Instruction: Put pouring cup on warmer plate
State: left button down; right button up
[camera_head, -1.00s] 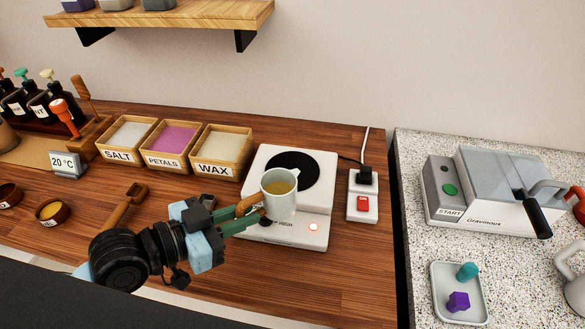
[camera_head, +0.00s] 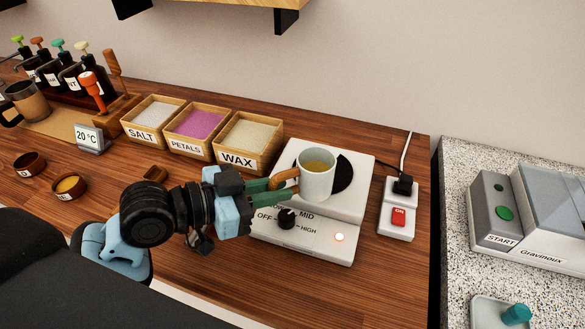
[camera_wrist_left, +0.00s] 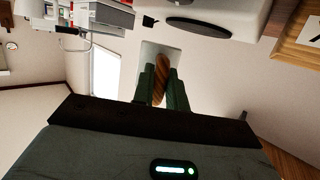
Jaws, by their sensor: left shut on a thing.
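The pouring cup (camera_head: 317,182) is a pale cup with yellowish liquid and a wooden handle. It is upright in the head view and overlaps the left part of the black warmer plate (camera_head: 345,173). My left gripper (camera_head: 282,184) is shut on the wooden handle, which also shows between the green fingers in the left wrist view (camera_wrist_left: 160,82). In the wrist view the dark plate (camera_wrist_left: 198,27) shows apart from the handle. I cannot tell from the head view whether the cup's base touches the plate. My right gripper is not in view.
The white warmer body (camera_head: 318,245) has a black knob (camera_head: 286,218) and a lit lamp. A power switch (camera_head: 398,215) stands to its right. Wooden boxes of wax (camera_head: 247,142), petals (camera_head: 200,130) and salt (camera_head: 152,118) stand to its left. A speckled counter (camera_head: 455,220) is farther right.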

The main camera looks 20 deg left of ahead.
aim_at(314, 171)
pick_arm(q)
jog(key=w, duration=0.8)
jog(key=shift+w+a, duration=0.1)
jog(key=shift+a, duration=0.1)
jog(key=shift+w+f, duration=0.1)
jog(key=shift+w, duration=0.35)
jog(key=shift+f, duration=0.15)
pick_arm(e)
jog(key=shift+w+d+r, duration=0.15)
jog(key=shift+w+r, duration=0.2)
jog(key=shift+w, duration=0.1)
pick_arm(q)
jog(key=shift+f, duration=1.65)
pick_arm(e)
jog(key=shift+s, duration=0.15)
pick_arm(q)
jog(key=shift+f, duration=0.2)
jog(key=c, duration=1.4)
grip_release()
